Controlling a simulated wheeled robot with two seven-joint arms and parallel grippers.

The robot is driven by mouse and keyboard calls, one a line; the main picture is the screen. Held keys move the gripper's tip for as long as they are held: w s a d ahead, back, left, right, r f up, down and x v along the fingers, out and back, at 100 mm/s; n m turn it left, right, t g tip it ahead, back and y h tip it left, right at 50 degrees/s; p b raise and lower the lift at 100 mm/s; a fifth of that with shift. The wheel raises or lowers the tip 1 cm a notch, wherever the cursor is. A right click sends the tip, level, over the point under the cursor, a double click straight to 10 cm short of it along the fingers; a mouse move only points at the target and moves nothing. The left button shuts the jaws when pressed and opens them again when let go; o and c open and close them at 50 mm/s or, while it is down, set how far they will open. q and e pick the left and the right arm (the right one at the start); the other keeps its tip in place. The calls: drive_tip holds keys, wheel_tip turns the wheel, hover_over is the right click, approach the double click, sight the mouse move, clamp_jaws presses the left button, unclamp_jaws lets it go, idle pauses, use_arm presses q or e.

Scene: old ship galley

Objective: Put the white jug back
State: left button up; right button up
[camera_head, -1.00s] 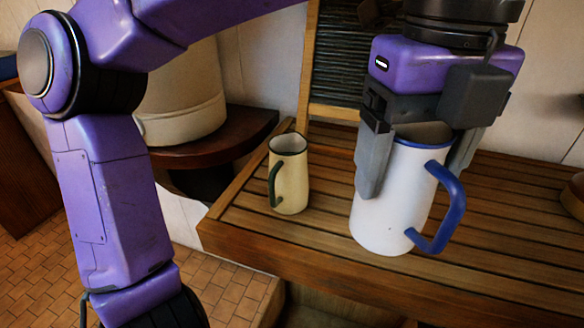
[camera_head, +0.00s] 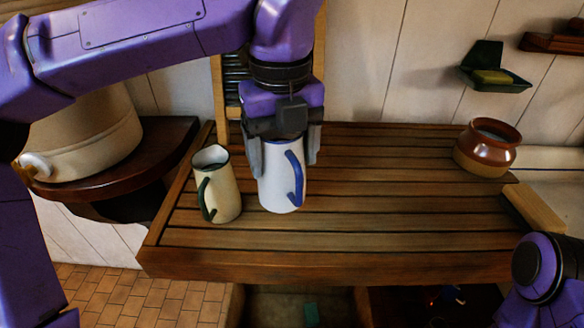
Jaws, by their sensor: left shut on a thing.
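The white jug (camera_head: 276,192) with a blue handle and blue rim stands upright at the slatted wooden counter, left of its middle. My left gripper (camera_head: 286,160) comes from above and is shut on the jug's upper part, one finger on each side. The gripper hides most of the rim. I cannot tell whether the jug's base touches the slats. My right gripper is not in view; only part of my right arm shows at the lower right.
A cream jug (camera_head: 222,188) with a dark green handle stands close left of the white jug. A brown pot (camera_head: 487,148) stands at the counter's right end. A green soap holder (camera_head: 493,72) hangs on the wall. The slatted counter (camera_head: 400,190) is clear between white jug and pot.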

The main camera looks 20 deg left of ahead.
sight(293, 174)
use_arm(q)
drive_tip(key=w+f, duration=0.2)
drive_tip(key=w+f+p, duration=0.1)
drive_tip(key=w+f, duration=0.1)
drive_tip(key=shift+f, duration=0.4)
wheel_tip(293, 174, down, 3)
drive_tip(key=shift+w+d+r, duration=0.1)
drive_tip(key=shift+f, duration=0.4)
drive_tip(key=shift+f, duration=0.2)
drive_tip(key=o, duration=1.4)
drive_tip(key=shift+c, duration=0.2)
drive_tip(key=shift+r, duration=0.1)
wheel_tip(293, 174, up, 12)
drive_tip(key=shift+r, duration=0.15)
